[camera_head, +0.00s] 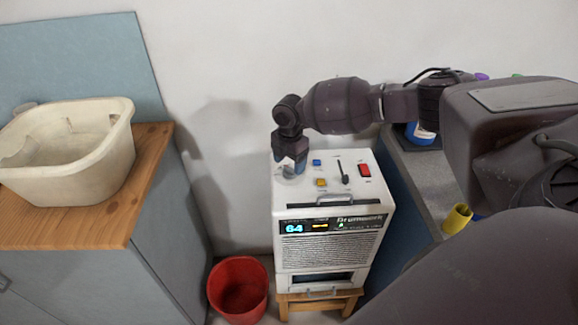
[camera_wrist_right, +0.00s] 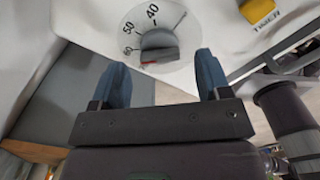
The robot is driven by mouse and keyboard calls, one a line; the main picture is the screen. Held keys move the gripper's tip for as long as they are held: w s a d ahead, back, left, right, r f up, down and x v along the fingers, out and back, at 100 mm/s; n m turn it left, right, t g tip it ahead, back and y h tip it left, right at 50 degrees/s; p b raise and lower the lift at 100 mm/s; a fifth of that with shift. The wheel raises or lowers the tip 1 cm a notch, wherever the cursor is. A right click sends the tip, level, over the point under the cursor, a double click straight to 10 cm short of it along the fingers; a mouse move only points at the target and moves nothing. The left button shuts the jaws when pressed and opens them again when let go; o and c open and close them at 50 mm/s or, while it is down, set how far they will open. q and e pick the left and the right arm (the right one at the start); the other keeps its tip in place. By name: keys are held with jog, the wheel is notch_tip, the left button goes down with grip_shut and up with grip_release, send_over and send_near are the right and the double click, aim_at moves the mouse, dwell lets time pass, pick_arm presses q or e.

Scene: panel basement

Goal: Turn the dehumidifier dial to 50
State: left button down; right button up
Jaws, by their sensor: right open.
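The white dehumidifier (camera_head: 333,222) stands on a small wooden stool, its front display reading 64. Its dial (camera_wrist_right: 158,46) shows in the right wrist view as a grey knob on a white disc marked 40, 50 and 60. A red mark on the knob is at its lower left, near the 60. My right gripper (camera_head: 291,168) points down over the left of the top panel and partly hides the dial. In the right wrist view its blue fingers (camera_wrist_right: 163,68) are apart and empty, with the knob just beyond the gap between them. My left gripper is out of view.
The top panel also carries a blue button (camera_head: 317,162), a yellow button (camera_head: 321,182), a black lever (camera_head: 343,175) and a red switch (camera_head: 364,170). A red bucket (camera_head: 238,290) stands at the lower left. A cream basin (camera_head: 70,150) sits on the left cabinet.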

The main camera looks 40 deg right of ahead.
jog(key=shift+f, duration=0.8)
jog(key=c, duration=0.9)
